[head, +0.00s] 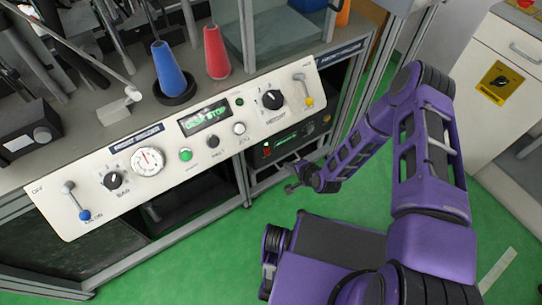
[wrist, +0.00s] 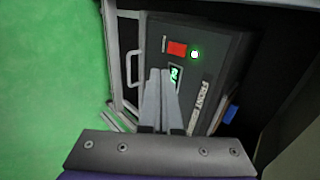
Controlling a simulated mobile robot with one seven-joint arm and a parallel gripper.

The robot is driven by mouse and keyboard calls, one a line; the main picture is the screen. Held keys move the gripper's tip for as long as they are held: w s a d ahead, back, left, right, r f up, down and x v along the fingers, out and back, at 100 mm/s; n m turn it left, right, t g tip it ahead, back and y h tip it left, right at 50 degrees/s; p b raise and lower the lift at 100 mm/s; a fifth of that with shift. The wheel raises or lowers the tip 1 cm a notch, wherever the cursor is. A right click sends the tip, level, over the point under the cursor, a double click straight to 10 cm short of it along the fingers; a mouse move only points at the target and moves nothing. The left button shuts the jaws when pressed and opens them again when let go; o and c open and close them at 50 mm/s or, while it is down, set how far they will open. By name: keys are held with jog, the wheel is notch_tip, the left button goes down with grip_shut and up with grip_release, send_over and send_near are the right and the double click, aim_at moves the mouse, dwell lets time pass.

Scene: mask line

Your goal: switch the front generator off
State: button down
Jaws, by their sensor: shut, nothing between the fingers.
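The front generator (wrist: 222,62) is a dark box with a white label that begins "FRONT". It has a red switch (wrist: 177,49), a lit green-white lamp (wrist: 194,54) and a small green display (wrist: 174,76). In the head view the front generator (head: 287,144) sits in the open bay under the bench, its red switch (head: 266,151) at the left. In the head view my gripper (head: 290,187) is in front of and below the generator.
Above the bay is a white control panel (head: 125,185) with knobs, levers and a green "STOP" display. A blue cone (head: 168,68) and a red cone (head: 216,52) stand on the bench. A metal handle (wrist: 130,68) is beside the generator. Green floor is clear in front.

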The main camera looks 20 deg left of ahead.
jog(key=b, duration=0.2)
send_near(268, 154)
notch_tip(268, 154, down, 3)
jog(key=w+a, duration=0.1)
jog(key=w+a+f, duration=0.1)
jog(key=w+a, duration=0.1)
jog(key=shift+a, duration=0.2)
jog(key=shift+s, duration=0.2)
